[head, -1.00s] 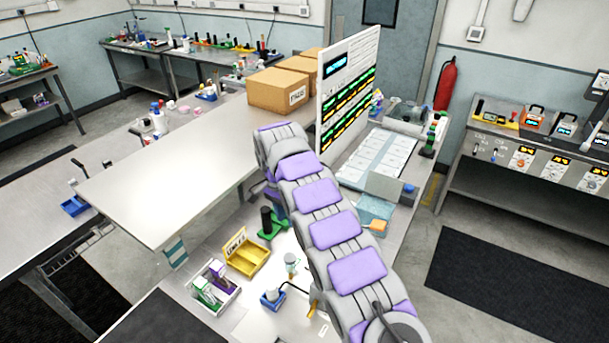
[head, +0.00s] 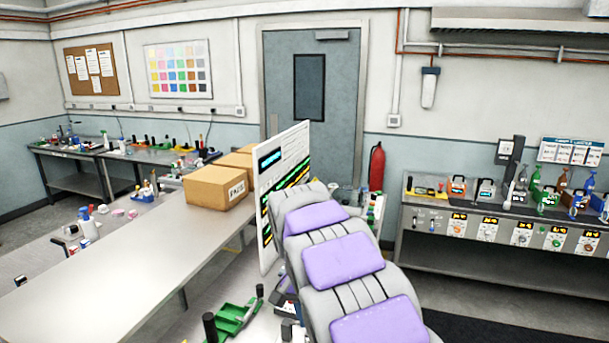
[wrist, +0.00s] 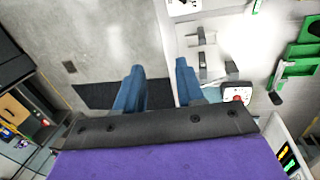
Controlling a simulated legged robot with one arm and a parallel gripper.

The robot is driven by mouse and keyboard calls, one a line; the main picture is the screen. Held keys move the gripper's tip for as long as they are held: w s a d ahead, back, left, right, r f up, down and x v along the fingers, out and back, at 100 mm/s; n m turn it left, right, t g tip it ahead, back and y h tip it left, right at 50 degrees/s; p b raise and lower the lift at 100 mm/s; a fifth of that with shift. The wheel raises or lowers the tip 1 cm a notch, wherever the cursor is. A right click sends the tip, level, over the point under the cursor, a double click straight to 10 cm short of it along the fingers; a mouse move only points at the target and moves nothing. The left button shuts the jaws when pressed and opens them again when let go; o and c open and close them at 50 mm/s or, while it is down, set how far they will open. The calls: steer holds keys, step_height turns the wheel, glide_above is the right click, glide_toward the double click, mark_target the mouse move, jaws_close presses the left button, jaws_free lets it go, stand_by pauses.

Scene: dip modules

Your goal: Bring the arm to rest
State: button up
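My arm (head: 343,259), grey with purple pads, rises from the lower right of the head view towards the middle. My gripper is hidden in the head view. In the wrist view my gripper (wrist: 158,80) shows two blue fingers spread apart with nothing between them. Bare floor, a dark mat and the edge of a light worktop lie beyond the fingers.
Green holders (head: 235,317) stand on the worktop left of my arm. A cardboard box (head: 217,187) sits on the long metal table (head: 110,255). A bench (head: 500,222) with instruments and bottles stands at right. In the wrist view, a green holder (wrist: 300,50) shows at right.

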steer(key=s+d+n+b, duration=0.1)
steer(key=s+d, duration=0.4)
steer(key=s, duration=0.4)
steer(key=s+d+n+b, duration=0.1)
steer(key=s+d, duration=0.4)
steer(key=s, duration=0.3)
steer(key=s+d+f+n+y, duration=0.1)
steer(key=s+f, duration=0.2)
steer(key=s, duration=0.6)
steer(key=s+d+f+n+y+b, duration=0.1)
steer(key=s+f, duration=0.2)
steer(key=s, duration=0.6)
steer(key=shift+s+g, duration=0.3)
steer(key=shift+s, duration=0.05)
